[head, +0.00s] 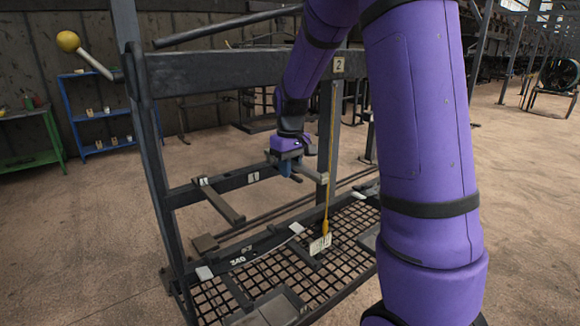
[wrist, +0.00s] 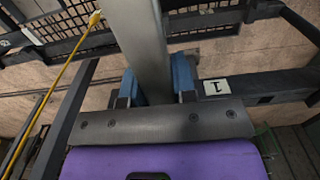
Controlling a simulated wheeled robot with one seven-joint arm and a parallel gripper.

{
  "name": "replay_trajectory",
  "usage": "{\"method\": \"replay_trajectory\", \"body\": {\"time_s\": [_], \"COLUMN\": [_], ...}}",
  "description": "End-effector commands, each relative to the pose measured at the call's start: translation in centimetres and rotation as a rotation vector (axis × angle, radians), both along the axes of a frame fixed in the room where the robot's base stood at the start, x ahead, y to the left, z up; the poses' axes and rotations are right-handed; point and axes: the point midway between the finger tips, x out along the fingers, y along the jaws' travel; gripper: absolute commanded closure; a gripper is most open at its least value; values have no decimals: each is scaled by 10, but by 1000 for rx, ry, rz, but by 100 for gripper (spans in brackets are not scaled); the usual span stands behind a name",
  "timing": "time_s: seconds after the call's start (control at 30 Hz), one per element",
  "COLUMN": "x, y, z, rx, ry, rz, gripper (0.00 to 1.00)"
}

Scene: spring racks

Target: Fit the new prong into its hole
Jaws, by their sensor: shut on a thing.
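The prong is a grey bar (wrist: 143,40) running away between the two blue fingers of my gripper (wrist: 158,85) in the wrist view. My gripper is shut on it. In the head view my gripper (head: 289,167) is at the right part of the rack's lower rail (head: 232,183), and a short grey piece of the prong (head: 309,173) shows to its right. The rail has a tag marked 1 (head: 253,177), also in the wrist view (wrist: 216,87), just right of the fingers. The hole is hidden, and I cannot tell whether the prong touches the rail.
Another prong (head: 222,206) sticks out of the rail on the left. A yellow cord (head: 330,150) hangs from the upper beam (head: 230,70), near my gripper. A mesh shelf (head: 350,250) lies below. A yellow ball on a bar (head: 68,41) juts out at upper left.

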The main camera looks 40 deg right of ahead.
Motion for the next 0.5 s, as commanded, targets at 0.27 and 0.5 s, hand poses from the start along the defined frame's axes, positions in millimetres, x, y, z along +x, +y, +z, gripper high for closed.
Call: {"method": "replay_trajectory", "body": {"time_s": [0.27,0.5], "x": [0,0], "y": [0,0], "z": [-4,-8], "rx": [0,0], "ry": [-2,-1], "rz": [0,0], "gripper": [100,100]}}
